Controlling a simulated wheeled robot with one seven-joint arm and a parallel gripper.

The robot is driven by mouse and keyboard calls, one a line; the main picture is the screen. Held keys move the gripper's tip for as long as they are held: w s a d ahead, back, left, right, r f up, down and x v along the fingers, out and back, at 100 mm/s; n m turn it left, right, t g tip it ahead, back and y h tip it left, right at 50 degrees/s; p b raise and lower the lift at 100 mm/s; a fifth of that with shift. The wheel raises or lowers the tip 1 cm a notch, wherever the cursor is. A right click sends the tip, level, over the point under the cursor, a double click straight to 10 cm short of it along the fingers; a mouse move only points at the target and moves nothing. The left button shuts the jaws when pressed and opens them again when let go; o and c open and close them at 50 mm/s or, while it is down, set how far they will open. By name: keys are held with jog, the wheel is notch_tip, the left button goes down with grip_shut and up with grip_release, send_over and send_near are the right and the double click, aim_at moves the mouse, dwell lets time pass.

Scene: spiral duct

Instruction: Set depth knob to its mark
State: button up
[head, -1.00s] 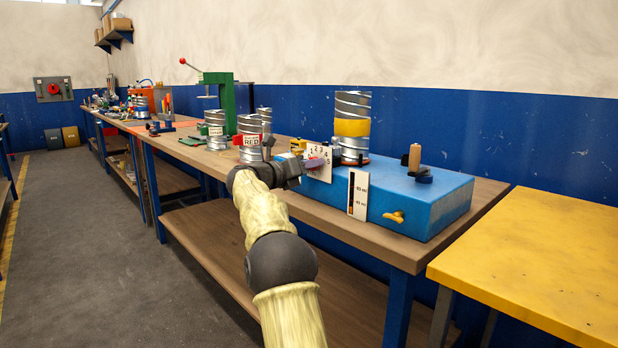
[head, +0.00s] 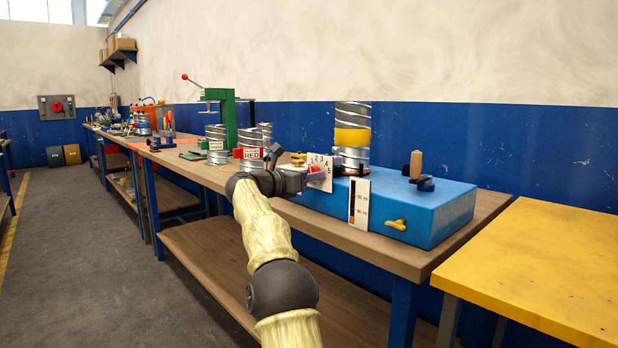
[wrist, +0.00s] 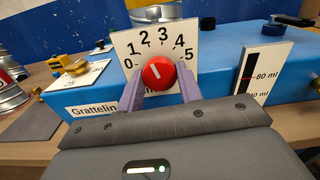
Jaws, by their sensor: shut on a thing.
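The red round depth knob (wrist: 158,74) sits low in the middle of a white dial plate (wrist: 120,45) numbered 0 to 5. The white line on the knob points up and slightly left, roughly toward the 2. I cannot make out a separate target mark on the plate. My gripper (wrist: 160,84) has its two purple fingers on either side of the knob, shut on it. In the head view the dial plate (head: 320,162) stands on the front of the blue machine (head: 440,215), and my gripper (head: 306,179) reaches it from the left, partly covering the knob.
A level gauge (head: 359,198) with a black bar stands right of the dial. A yellow wing knob (head: 396,224) is on the machine's front. Spiral ducts (head: 253,140) stand on the bench to the left. A yellow table (head: 530,260) is at the right.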

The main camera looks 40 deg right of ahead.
jog(key=shift+f, duration=0.25)
jog(key=o, duration=1)
jog(key=shift+w, duration=0.1)
jog(key=shift+r, duration=0.15)
jog(key=a, duration=0.5)
jog(key=s+a, duration=0.1)
jog(key=a, duration=1.1)
jog(key=shift+s+a+p, duration=0.2)
jog(key=shift+s+p, duration=0.05)
jog(key=shift+p, duration=0.05)
